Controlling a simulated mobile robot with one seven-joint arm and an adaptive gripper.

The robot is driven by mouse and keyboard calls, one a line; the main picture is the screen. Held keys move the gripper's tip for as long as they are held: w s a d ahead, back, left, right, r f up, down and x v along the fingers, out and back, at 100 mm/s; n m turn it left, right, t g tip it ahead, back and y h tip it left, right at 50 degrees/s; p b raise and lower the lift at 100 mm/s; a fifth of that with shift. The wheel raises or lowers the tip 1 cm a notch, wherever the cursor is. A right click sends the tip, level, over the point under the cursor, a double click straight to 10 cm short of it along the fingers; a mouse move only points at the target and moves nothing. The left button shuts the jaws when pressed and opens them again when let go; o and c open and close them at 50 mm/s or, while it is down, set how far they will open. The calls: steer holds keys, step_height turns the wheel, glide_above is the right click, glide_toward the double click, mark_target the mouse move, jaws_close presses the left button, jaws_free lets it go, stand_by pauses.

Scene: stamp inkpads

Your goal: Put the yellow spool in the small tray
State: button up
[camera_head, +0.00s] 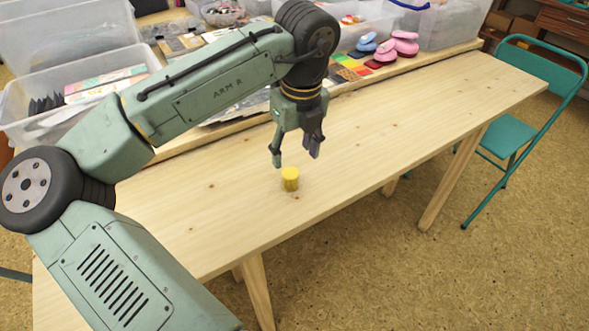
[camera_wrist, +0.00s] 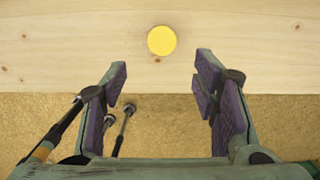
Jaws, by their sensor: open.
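The yellow spool (camera_head: 290,179) stands upright on the bare wooden table. In the wrist view the yellow spool (camera_wrist: 162,40) shows as a round yellow top, beyond the fingertips and roughly between their lines. My gripper (camera_head: 295,157) hangs above the table just over the spool, fingers pointing down. The gripper (camera_wrist: 160,75) is open in the wrist view, with nothing between its purple pads. I cannot make out a small tray for certain; my arm hides part of the table's back.
Clear plastic bins (camera_head: 75,85) stand at the back left. Pink stampers (camera_head: 404,44), blue stampers (camera_head: 366,43) and colored inkpads (camera_head: 348,68) lie at the back. A teal chair (camera_head: 507,133) stands at the right. The wooden table (camera_head: 420,110) is clear right of the spool.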

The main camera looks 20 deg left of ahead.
mark_target(290, 173)
steer(key=f, duration=0.3)
steer(key=shift+a+f, duration=0.2)
steer(key=shift+f, duration=0.1)
steer(key=f, duration=0.1)
steer(key=w+f, duration=0.1)
steer(key=f, duration=0.1)
steer(key=a+f, duration=0.1)
steer(key=shift+w+f+p, duration=0.15)
steer(key=shift+f+p, duration=0.1)
steer(key=shift+p, duration=0.1)
steer(key=shift+f, duration=0.45)
steer(key=c, duration=1.1)
steer(key=shift+r, duration=0.1)
